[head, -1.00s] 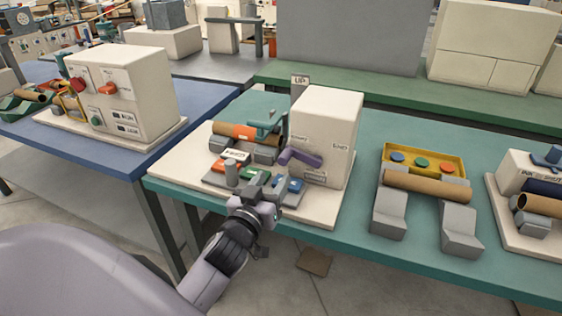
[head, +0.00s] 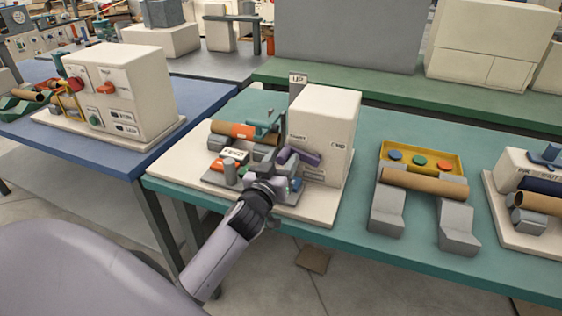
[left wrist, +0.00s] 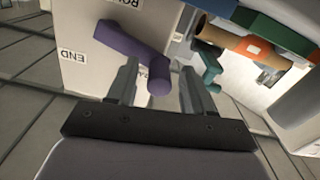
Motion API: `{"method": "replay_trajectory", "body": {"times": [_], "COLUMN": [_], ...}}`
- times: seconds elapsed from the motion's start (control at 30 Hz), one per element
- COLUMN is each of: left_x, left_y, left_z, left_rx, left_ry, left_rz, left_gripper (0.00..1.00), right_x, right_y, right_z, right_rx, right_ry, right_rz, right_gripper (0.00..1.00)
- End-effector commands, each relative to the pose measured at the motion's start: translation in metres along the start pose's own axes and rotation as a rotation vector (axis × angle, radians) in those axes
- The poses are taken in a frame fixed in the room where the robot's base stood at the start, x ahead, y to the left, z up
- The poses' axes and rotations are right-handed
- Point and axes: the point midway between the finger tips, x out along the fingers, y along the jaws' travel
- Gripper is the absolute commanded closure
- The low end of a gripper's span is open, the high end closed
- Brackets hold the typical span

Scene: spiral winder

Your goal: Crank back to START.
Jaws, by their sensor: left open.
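The winder's cream housing (head: 330,130) stands on a cream base on the teal table, with an END label on its face. The purple crank (head: 298,153) sticks out from the housing's front. My left gripper (head: 278,182) is just below and in front of the crank. In the left wrist view the left gripper (left wrist: 158,85) is open, and the free end of the purple crank (left wrist: 135,55) lies ahead of and partly between its fingers. I cannot tell whether they touch. The START end of the scale is not readable. My right gripper is not in view.
A brown tube with an orange band (head: 238,131) and a teal arm (head: 262,128) lie left of the housing. A block of coloured buttons, partly hidden by my gripper, sits in front. A yellow tray (head: 427,177) and another tube (head: 425,184) are to the right.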

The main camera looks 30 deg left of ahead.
Motion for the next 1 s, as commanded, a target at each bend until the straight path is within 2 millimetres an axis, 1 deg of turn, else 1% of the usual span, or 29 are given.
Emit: {"method": "replay_trajectory", "body": {"times": [0.1, 0.17, 0.2, 0.27, 0.43, 0.6, 0.93, 0.97, 1.0], "left_x": [-0.0001, -0.0002, -0.0002, -0.0003, -0.0004, -0.0005, -0.0006, -0.0006, -0.0006], "left_y": [0.0000, 0.0000, 0.0000, 0.0001, 0.0004, 0.0018, 0.0019, 0.0019, 0.0020], "left_z": [0.0000, 0.0000, 0.0000, 0.0000, -0.0010, -0.0044, -0.0033, -0.0032, -0.0032], "left_rx": [0.000, 0.000, 0.000, 0.000, 0.006, 0.056, 0.072, 0.072, 0.072], "left_ry": [0.000, 0.000, 0.000, 0.000, 0.000, -0.001, -0.002, -0.002, -0.002], "left_rz": [0.000, 0.000, 0.000, 0.000, 0.000, -0.001, 0.000, 0.000, 0.000], "left_gripper": [0.49, 0.68, 0.81, 1.00, 1.00, 1.00, 1.00, 0.68, 0.55], "right_x": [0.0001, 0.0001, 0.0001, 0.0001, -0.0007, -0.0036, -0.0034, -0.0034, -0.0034], "right_y": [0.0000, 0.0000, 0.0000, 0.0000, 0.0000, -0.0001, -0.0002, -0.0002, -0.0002], "right_z": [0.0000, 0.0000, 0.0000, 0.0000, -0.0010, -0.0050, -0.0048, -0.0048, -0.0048], "right_rx": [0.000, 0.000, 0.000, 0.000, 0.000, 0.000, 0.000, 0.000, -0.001], "right_ry": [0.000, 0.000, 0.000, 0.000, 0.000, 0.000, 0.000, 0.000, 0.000], "right_rz": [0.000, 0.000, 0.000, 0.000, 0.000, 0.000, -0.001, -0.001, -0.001], "right_gripper": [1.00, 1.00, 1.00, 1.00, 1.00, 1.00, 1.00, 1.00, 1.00]}}
